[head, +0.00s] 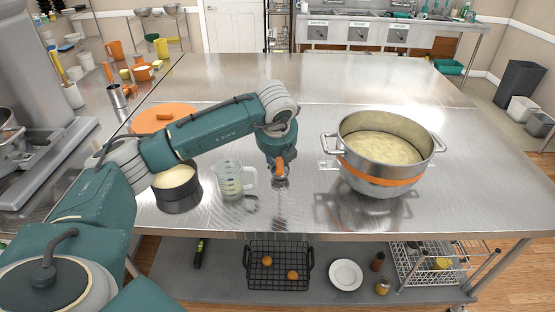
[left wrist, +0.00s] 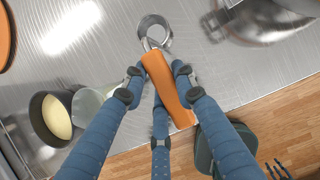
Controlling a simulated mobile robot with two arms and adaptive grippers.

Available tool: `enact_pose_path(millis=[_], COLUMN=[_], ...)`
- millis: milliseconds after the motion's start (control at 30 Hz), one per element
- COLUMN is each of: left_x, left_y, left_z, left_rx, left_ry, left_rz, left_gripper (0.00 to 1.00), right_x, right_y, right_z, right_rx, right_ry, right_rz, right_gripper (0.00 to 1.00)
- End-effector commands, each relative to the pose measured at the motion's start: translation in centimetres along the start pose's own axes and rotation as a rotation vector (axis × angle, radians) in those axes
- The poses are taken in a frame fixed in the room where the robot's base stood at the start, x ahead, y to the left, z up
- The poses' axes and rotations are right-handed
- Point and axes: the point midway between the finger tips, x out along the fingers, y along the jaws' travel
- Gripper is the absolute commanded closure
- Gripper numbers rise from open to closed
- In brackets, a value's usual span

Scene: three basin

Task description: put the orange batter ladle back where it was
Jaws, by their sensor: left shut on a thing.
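The orange batter ladle shows its orange handle (left wrist: 168,90) and round metal bowl (left wrist: 155,32) in the left wrist view. My left gripper (left wrist: 157,76) is shut around the handle, with fingers on both sides. In the head view the left gripper (head: 279,157) hangs over the middle of the steel table, and the ladle's orange handle (head: 280,168) shows below it. I cannot tell exactly how high the bowl is above the table. A large steel bowl of batter with an orange band (head: 382,181) stands to the right. My right gripper is not in view.
A clear measuring jug (head: 229,182) and a dark round pan of batter (head: 178,201) stand left of the gripper. Behind my left arm lies a round orange board (head: 150,122). A metal canister with an orange-handled tool (head: 117,98) stands far left. The table's back is clear.

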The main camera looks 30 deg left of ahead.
Motion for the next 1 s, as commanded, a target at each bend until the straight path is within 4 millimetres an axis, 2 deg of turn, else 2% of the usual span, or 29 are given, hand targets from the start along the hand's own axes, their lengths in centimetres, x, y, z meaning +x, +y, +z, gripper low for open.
enact_pose_path(millis=[67,100,200,567,633,767,1000], left_x=[0.3,0.3,0.2,-0.3,-0.8,-3.1,-8.4], left_y=[0.0,0.0,0.0,0.0,-0.1,-0.1,-0.2], left_z=[-0.1,-0.1,-0.1,0.1,0.1,0.1,0.0], left_rx=[0.0,0.0,0.0,0.0,0.0,0.0,0.001], left_ry=[-0.001,0.0,0.0,0.0,-0.002,-0.005,-0.004], left_rz=[-0.001,-0.001,0.0,0.0,-0.002,-0.004,-0.005], left_gripper=[1.0,0.71,0.54,0.54,0.54,0.54,0.54], right_x=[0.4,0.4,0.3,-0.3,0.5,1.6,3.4], right_y=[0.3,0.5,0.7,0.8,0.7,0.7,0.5], right_z=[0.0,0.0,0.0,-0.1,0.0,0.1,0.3], right_rx=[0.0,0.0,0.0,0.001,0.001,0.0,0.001], right_ry=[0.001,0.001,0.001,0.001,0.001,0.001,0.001], right_rz=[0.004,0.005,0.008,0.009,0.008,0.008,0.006], right_gripper=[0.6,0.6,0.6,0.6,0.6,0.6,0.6])
